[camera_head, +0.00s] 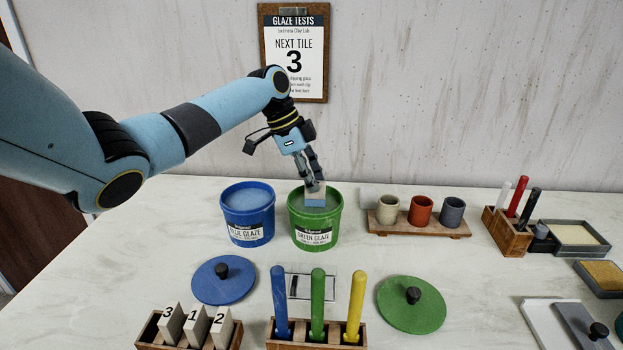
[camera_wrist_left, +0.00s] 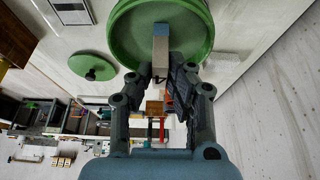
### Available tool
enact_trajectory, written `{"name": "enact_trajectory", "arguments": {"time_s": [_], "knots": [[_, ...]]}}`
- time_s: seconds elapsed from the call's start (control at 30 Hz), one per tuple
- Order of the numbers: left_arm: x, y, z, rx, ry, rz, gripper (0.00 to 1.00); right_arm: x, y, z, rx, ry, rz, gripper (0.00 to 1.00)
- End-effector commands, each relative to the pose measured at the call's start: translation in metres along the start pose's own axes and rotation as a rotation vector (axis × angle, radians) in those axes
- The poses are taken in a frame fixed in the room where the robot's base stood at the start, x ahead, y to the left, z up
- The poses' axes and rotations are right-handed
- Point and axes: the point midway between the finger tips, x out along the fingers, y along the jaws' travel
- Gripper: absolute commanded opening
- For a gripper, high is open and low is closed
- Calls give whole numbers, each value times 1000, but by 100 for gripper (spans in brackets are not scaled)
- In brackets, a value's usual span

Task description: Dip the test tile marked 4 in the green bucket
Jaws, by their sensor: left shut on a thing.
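My left gripper (camera_head: 313,181) is shut on a small pale tile (camera_head: 315,196), held upright over the mouth of the green bucket (camera_head: 315,234). The tile's lower end looks bluish; whether it touches the glaze I cannot tell. No number shows on it. In the left wrist view the gripper (camera_wrist_left: 163,78) grips the beige tile (camera_wrist_left: 160,48), its far end in front of the green bucket (camera_wrist_left: 118,30). The bucket is open and labelled GREEN GLAZE. My right gripper is not in view.
An open blue bucket (camera_head: 248,217) stands left of the green one. Blue (camera_head: 223,282) and green (camera_head: 411,305) lids lie in front. A wooden rack (camera_head: 160,345) holds tiles 3, 1 and 2. Three coloured sticks stand upright nearby. The wall sign (camera_head: 294,50) reads NEXT TILE 3.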

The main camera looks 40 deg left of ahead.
Motion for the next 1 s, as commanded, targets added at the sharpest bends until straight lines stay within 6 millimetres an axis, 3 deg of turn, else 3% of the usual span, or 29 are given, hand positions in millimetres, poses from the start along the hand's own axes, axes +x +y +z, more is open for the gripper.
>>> {"name": "enact_trajectory", "arguments": {"time_s": [0.47, 1.0], "knots": [[-2, 0, -1, 0, 0, -1, 0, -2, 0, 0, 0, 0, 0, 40], [-39, 0, -16, 0, 0, -1, 0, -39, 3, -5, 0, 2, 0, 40]]}}
